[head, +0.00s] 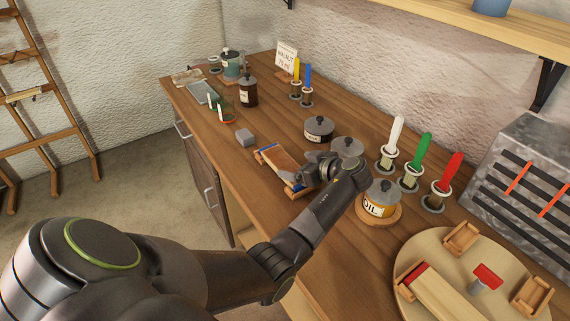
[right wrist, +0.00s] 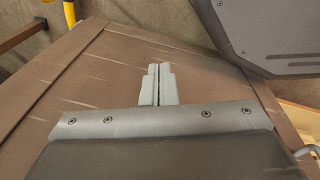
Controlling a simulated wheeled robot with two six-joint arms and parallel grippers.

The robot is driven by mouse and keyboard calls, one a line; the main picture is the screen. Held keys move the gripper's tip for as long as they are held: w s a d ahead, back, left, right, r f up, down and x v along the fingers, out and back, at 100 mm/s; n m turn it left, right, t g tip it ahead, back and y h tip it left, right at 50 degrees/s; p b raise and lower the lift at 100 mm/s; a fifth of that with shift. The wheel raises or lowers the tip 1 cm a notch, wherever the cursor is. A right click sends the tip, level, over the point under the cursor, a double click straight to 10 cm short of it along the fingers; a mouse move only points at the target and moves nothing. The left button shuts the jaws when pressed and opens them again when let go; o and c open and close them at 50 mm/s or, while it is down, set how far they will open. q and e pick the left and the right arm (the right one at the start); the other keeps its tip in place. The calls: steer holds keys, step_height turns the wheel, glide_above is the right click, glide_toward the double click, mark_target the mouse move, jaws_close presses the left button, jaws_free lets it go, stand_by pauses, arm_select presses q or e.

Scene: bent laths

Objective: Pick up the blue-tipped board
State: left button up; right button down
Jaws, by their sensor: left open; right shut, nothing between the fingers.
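The blue-tipped board (head: 277,158) lies on the workbench in the middle of the head view, resting on light wooden supports. Blue shows near its ends, and its near end is partly hidden by my left gripper. My left gripper (head: 293,178) is open and reaches over the board's near end from the right. I cannot tell whether its fingers touch the board. My right gripper (right wrist: 159,84) shows in the right wrist view, shut and empty, in front of a brown panelled surface.
White, green and red-handled tools stand at right. A round tray (head: 408,240) holds a red-tipped board.

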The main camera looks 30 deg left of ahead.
mark_target(284, 163)
arm_select(q)
steer(key=p+x, duration=0.1)
steer(key=x, duration=0.3)
steer(key=shift+s, duration=0.2)
steer(key=shift+w+a+f, duration=0.1)
steer(key=shift+a+f, duration=0.2)
steer(key=shift+a, duration=0.05)
steer(key=shift+d, duration=0.1)
steer(key=shift+c, duration=1)
steer(key=c, duration=0.9)
steer(key=shift+r, duration=0.15)
